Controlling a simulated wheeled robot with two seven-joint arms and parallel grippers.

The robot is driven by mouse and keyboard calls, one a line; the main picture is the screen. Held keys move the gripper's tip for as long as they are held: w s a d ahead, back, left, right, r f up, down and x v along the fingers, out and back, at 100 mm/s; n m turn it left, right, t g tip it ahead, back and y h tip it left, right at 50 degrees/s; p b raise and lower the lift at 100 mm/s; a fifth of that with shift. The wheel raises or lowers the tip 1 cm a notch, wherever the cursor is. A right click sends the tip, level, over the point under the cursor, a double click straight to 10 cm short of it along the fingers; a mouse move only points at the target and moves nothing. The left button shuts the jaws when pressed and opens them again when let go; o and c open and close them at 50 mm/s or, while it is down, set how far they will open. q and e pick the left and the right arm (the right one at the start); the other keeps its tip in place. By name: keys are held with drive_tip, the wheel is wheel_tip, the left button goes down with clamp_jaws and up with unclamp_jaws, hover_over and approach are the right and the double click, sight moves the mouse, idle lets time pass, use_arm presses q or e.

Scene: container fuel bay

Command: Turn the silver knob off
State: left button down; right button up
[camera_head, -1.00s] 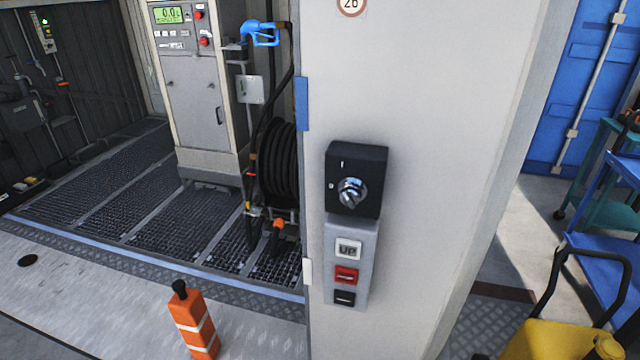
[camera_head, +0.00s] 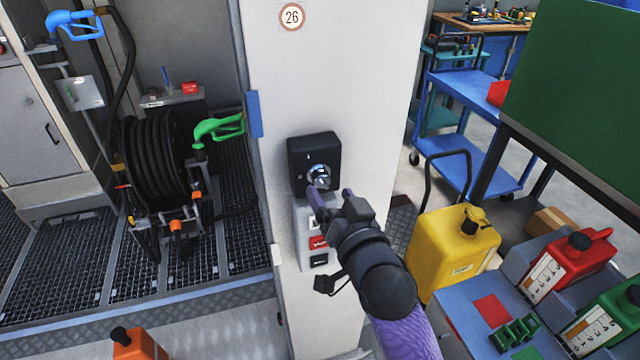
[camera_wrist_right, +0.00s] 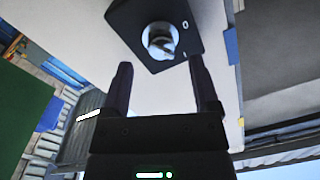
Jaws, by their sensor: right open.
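The silver knob (camera_head: 319,177) sits on a black switch box (camera_head: 313,150) on the white column. In the right wrist view the knob (camera_wrist_right: 159,41) shows above and between the fingertips, on the black box (camera_wrist_right: 190,12). My right gripper (camera_head: 330,192) is open and empty, just below and in front of the knob; its two fingers (camera_wrist_right: 160,75) point toward it. They look apart from the knob. The exact gap is hard to tell. A grey button panel (camera_head: 302,218) under the box is partly hidden by my right gripper. My left gripper is in neither view.
The white column (camera_head: 350,90) carries a round 26 sign (camera_head: 292,16). A hose reel (camera_head: 155,165) and green nozzle (camera_head: 220,128) stand left. A yellow can (camera_head: 450,250), a red can (camera_head: 570,265) and a blue cart (camera_head: 465,95) stand right.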

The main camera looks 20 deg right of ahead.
sight(323, 183)
drive_tip(key=w, duration=0.3)
drive_tip(key=shift+w+a, duration=0.1)
drive_tip(key=shift+a, duration=0.05)
clamp_jaws()
